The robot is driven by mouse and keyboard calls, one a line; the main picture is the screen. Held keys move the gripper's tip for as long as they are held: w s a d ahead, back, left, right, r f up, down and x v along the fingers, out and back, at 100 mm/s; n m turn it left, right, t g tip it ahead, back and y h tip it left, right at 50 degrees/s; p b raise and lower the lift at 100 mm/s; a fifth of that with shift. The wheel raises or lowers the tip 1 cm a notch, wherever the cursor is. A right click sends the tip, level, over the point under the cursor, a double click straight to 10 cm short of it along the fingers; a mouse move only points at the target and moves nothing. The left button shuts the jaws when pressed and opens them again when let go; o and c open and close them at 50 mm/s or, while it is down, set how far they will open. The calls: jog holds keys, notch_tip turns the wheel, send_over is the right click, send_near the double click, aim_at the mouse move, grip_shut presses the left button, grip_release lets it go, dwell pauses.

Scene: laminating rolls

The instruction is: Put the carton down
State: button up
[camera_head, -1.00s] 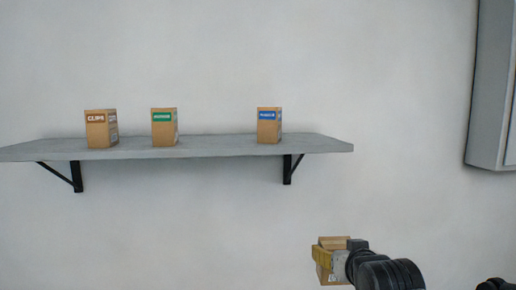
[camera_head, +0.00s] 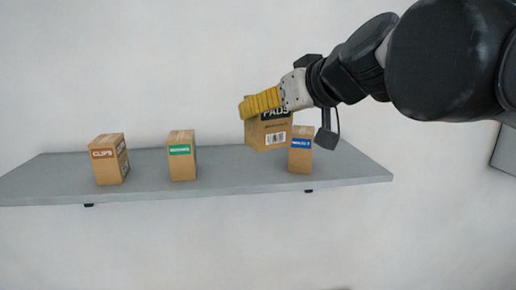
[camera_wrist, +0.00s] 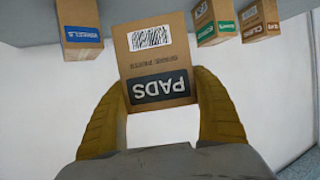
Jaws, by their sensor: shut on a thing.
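The held carton is brown with a black "PADS" label and a barcode (camera_head: 267,136). My gripper (camera_head: 262,104) is shut on it, with yellow fingers on both sides, as the wrist view also shows (camera_wrist: 160,84). In the head view the carton appears above the grey shelf (camera_head: 230,177), between the green-label carton (camera_head: 182,160) and the blue-label carton (camera_head: 299,158), nearer the blue one and slightly overlapping it in view. The shelf surface shows below it, so it looks raised; the exact height cannot be told.
An orange-brown-label "CLIPS" carton (camera_head: 109,164) stands at the shelf's left. The shelf is bare between the green-label and blue-label cartons and at its right end. A wall is behind. A grey box-like thing (camera_head: 505,152) is at the right edge.

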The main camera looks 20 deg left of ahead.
jog(key=shift+a+r, duration=0.4)
jog(key=shift+r, duration=0.1)
jog(key=shift+w+a, duration=0.1)
jog(key=shift+a, duration=0.25)
jog(key=w+a+f+p, duration=0.1)
jog(key=a+f, duration=0.2)
jog(key=w+a+f+p, duration=0.1)
jog(key=a+f, duration=0.2)
jog(key=f, duration=0.1)
jog(key=w+a+f+p, duration=0.2)
jog(key=a+f, duration=0.1)
jog(key=shift+a+f, duration=0.3)
jog(key=shift+f, duration=0.05)
jog(key=shift+d+f, duration=0.1)
jog(key=o, duration=1.4)
jog(key=shift+o, duration=0.2)
